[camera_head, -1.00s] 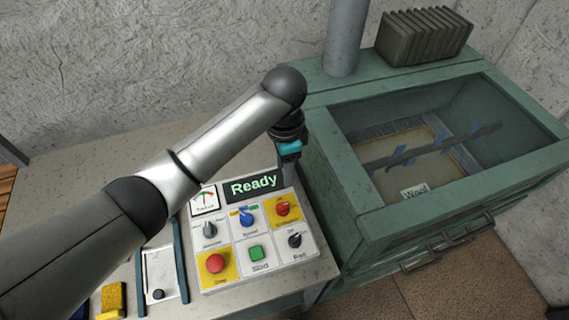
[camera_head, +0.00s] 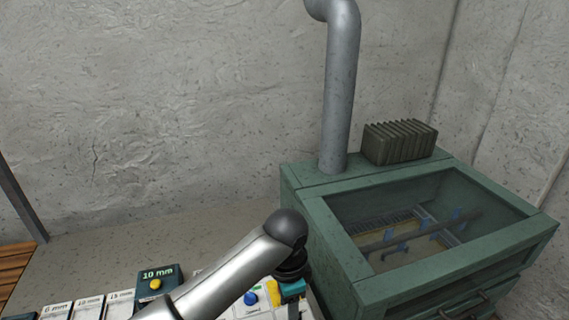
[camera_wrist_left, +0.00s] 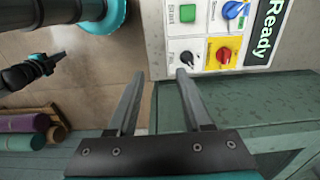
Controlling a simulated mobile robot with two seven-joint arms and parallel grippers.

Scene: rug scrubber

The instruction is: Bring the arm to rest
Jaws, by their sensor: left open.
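My left arm comes in from the bottom of the head view. My left gripper (camera_head: 290,294) hangs at its end over the control panel (camera_head: 252,314), beside the green machine, with its fingertips cut off or hidden. In the left wrist view the two grey fingers (camera_wrist_left: 160,75) are apart, with nothing between them. The panel's black knob (camera_wrist_left: 187,57), red knob on yellow (camera_wrist_left: 223,55), blue knob (camera_wrist_left: 232,10) and green button (camera_wrist_left: 188,13) lie beyond the fingertips. The display (camera_wrist_left: 265,28) reads "Ready". A dark arm end with teal parts, seemingly my right gripper (camera_wrist_left: 52,62), shows at the left.
The green machine (camera_head: 345,255) with a glass lid and grey pipe (camera_head: 340,95) stands right of the panel. A "10 mm" box (camera_head: 157,285) and labelled blocks (camera_head: 88,308) line the bench front. Rolled rugs (camera_wrist_left: 22,125) lie at the wrist view's left. The bench back is clear.

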